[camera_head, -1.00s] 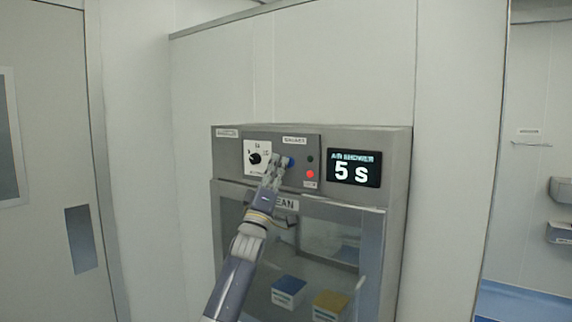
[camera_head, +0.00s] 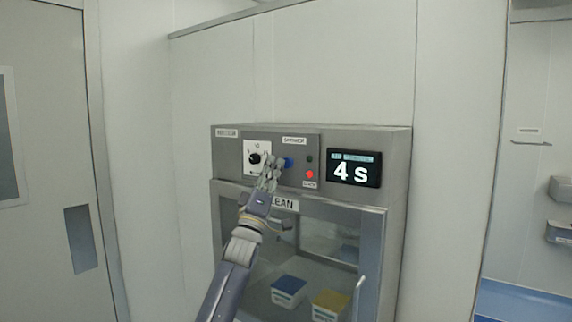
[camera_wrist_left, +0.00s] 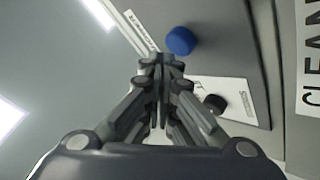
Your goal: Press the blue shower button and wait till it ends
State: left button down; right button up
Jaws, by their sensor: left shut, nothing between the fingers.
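The blue shower button (camera_head: 287,163) sits on the grey control panel of the air shower box, just right of the black knob (camera_head: 254,159). My left gripper (camera_head: 270,165) is shut and empty, in front of the panel between the knob and the button. In the left wrist view the blue button (camera_wrist_left: 181,41) shows whole, beyond the fingertips (camera_wrist_left: 162,60) and clear of them in the picture. The display (camera_head: 354,169) reads "4 S". A red light (camera_head: 309,174) is lit, with a dark light above it. My right gripper is not in view.
Below the panel is a closed-looking transparent door (camera_head: 330,235) with a handle. Behind it lie a blue-topped box (camera_head: 289,287) and a yellow-topped box (camera_head: 331,303). A grey room door (camera_head: 45,150) stands at the left. A wall panel rises behind the box.

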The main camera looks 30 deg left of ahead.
pick_arm(q)
jog(key=shift+s, duration=0.1)
jog(key=shift+s+a, duration=0.15)
jog(key=shift+s, duration=1.1)
jog(key=shift+s+a, duration=0.1)
jog(key=shift+s, duration=1.1)
